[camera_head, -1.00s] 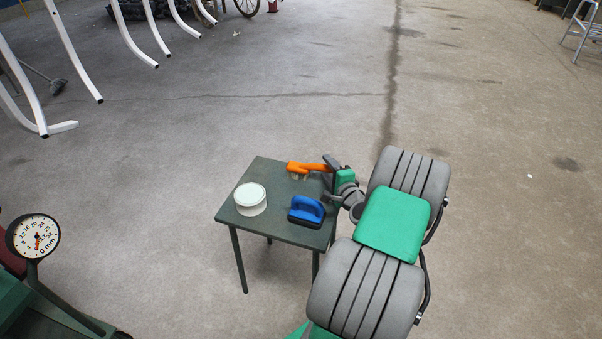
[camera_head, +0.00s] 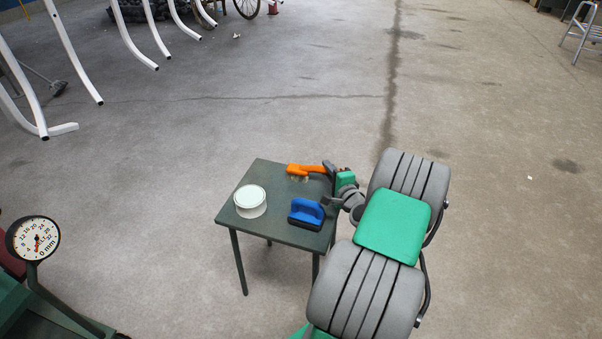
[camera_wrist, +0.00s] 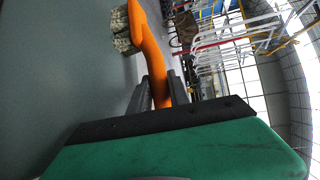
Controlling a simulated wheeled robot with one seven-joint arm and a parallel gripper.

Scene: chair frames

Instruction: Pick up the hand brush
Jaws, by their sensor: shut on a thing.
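The hand brush (camera_head: 303,169) is orange with pale bristles and is at the far right edge of the small dark table (camera_head: 270,232). Its handle points right, into my gripper (camera_head: 328,181). In the wrist view the orange handle of the hand brush (camera_wrist: 151,52) runs between the two dark fingers of my gripper (camera_wrist: 159,92), which are shut on it. The bristles show beside the grey-green tabletop (camera_wrist: 60,60). I cannot tell whether they still touch the table.
A white round tub (camera_head: 250,201) stands at the table's left. A blue block-like tool with a handle (camera_head: 306,212) stands at the near right, close to my arm. A dial gauge (camera_head: 33,237) is at the lower left. White curved frames (camera_head: 75,50) stand upper left. The floor behind the table is clear.

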